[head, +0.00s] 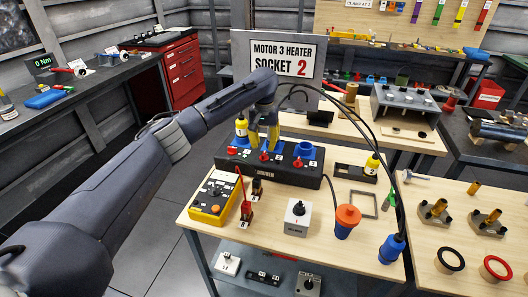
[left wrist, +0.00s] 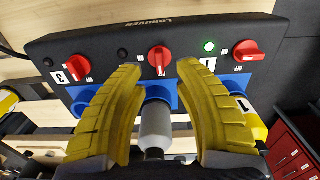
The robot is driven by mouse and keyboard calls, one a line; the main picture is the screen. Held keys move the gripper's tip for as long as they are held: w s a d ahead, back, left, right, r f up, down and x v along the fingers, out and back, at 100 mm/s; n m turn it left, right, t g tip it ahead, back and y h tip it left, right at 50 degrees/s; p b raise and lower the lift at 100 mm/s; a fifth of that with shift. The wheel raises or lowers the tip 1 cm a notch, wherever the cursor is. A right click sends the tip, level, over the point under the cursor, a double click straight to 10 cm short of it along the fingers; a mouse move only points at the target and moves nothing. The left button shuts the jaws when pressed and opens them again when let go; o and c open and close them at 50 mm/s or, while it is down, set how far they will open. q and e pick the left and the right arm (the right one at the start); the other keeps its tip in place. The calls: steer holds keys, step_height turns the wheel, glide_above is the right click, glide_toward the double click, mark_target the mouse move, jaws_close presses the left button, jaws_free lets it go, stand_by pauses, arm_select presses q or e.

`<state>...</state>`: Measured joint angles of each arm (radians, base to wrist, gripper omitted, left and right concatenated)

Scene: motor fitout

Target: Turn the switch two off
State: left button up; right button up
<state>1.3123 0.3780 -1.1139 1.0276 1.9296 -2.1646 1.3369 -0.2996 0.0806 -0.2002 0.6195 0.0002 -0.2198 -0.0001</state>
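The black socket box (head: 318,181) stands at the back of the near wooden table with a row of red rotary switches. The left wrist view shows it upside down. There the middle red switch (left wrist: 160,57) lies just beyond my fingertips, between a switch beside plate 3 (left wrist: 75,68) and one beside plate 1 (left wrist: 248,50). A green lamp (left wrist: 208,46) glows near plate 1; the lamp (left wrist: 122,53) near the middle switch is dark. My left gripper (head: 264,142) is open over the box's middle, its yellow fingers (left wrist: 160,72) apart. A grey cylinder (left wrist: 155,125) shows between them. My right gripper is out of view.
A yellow-tagged plug (head: 241,128) rises from the box's left side. A yellow meter (head: 212,197), a grey switch box (head: 298,218), an orange-topped connector (head: 346,221) and a blue plug (head: 391,249) stand in front. Black cables arch over the right side. A sign (head: 284,58) stands behind.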

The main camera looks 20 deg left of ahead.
mark_target(264, 153)
arm_select(q)
step_height(264, 153, up, 8)
steer(key=shift+f, duration=0.25)
stand_by(0.4)
